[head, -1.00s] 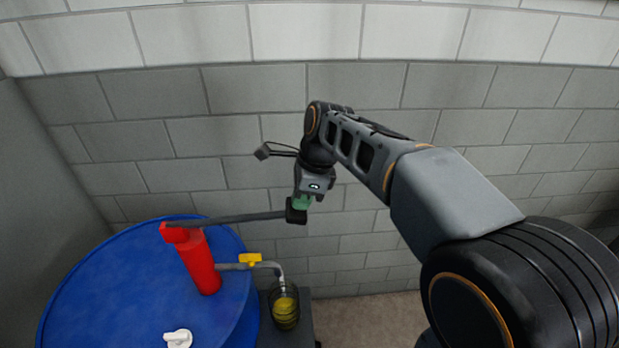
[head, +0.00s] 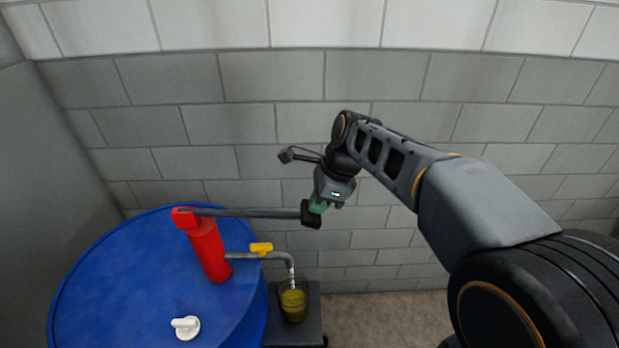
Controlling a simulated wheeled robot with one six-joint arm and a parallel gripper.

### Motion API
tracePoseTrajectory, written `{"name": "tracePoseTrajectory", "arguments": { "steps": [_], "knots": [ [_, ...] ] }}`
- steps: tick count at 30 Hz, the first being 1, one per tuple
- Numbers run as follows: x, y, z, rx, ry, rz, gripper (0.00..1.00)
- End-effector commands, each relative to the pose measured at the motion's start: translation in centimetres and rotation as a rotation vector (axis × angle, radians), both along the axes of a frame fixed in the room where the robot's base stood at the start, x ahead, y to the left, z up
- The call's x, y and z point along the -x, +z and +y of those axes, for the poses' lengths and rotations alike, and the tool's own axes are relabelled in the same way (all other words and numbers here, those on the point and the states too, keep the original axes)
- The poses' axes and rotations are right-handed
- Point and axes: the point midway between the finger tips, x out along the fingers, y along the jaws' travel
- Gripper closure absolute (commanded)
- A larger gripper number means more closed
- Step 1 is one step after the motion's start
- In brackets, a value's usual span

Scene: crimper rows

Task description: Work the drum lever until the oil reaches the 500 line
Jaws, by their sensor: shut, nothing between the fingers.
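A red hand pump (head: 209,249) stands upright on a blue drum (head: 128,262). Its grey lever (head: 250,212) reaches right, nearly level, to a dark end grip (head: 311,216). A grey spout (head: 277,256) with a yellow valve handle (head: 261,248) bends down over a clear jug (head: 294,301) holding yellow oil. The jug's markings are too small to read, so I cannot tell where the oil stands against the 500 line.
A white cap (head: 186,327) sits on the drum top. The jug stands on a dark stand (head: 310,328) beside the drum. A grey block wall (head: 260,120) is close behind. Brown floor (head: 390,320) shows clear to the right of the stand.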

Motion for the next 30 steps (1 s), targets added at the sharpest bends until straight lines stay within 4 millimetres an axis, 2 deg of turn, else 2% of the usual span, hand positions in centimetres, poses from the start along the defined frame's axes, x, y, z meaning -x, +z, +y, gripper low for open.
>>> {"name": "tracePoseTrajectory", "arguments": {
  "steps": [6,7,18,24,30],
  "knots": [
    [0.1,4.4,-1.6,-0.004,-0.004,-0.014,1.0],
    [0.0,4.4,-1.9,-0.004,-0.005,-0.016,1.0],
    [0.1,10.6,-4.5,-0.007,-0.004,-0.019,1.0],
    [0.1,12.3,-5.1,-0.008,-0.003,-0.02,1.0],
    [0.1,12.7,-5.3,-0.008,-0.002,-0.018,1.0]
  ]
}}
